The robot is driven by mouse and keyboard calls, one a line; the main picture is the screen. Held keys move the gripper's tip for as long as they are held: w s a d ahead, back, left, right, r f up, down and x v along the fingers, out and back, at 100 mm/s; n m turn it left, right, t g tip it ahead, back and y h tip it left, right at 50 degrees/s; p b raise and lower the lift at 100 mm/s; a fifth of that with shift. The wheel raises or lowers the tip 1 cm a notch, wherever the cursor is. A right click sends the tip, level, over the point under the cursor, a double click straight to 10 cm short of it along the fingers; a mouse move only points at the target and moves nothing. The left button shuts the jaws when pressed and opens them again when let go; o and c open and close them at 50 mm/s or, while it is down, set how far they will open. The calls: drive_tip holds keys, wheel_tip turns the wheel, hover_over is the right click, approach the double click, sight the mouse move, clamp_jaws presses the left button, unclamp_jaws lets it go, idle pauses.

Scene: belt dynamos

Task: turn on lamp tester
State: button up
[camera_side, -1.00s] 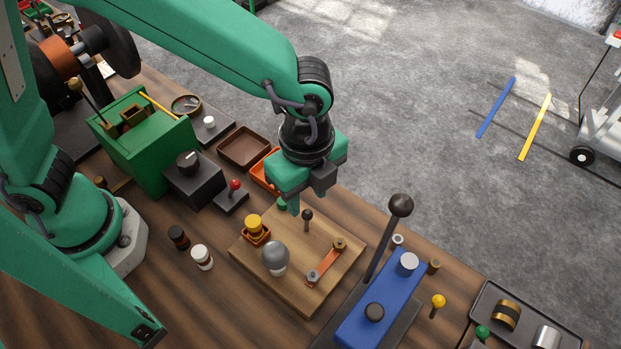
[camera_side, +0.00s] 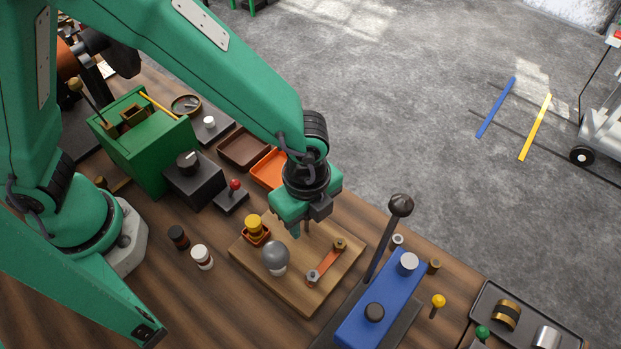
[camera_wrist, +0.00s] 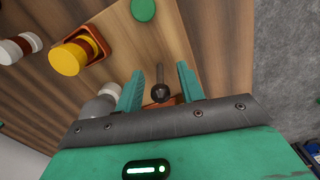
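The lamp tester is a wooden board (camera_side: 270,286) on the bench. It carries a grey, unlit bulb (camera_side: 275,256), a yellow knob in an orange housing (camera_side: 254,227) and an orange bar (camera_side: 326,263) between two posts. A small dark ball-topped lever (camera_wrist: 159,91) stands on the board. My gripper (camera_side: 302,228) is low over the board's far part and hides the lever's knob in the side view. In the wrist view my gripper (camera_wrist: 160,82) is open, with the lever between its two green fingers. A gap shows on each side, and the bulb (camera_wrist: 99,107) is partly hidden beside the left finger.
A blue fixture (camera_side: 378,310) with a tall dark lever (camera_side: 386,236) stands right of the board. A red-knobbed switch (camera_side: 233,195), a dark dial box (camera_side: 194,181) and orange and brown trays (camera_side: 244,148) lie left and behind. Two small jars (camera_side: 202,257) stand front left.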

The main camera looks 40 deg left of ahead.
clamp_jaws()
drive_tip(key=shift+d, duration=0.15)
drive_tip(key=shift+d+g+y, duration=0.2)
drive_tip(key=shift+g+y, duration=0.2)
unclamp_jaws()
idle(0.3)
wheel_tip(320, 180, up, 8)
drive_tip(key=shift+w+d, duration=0.25)
drive_tip(key=shift+w, duration=0.05)
idle(0.3)
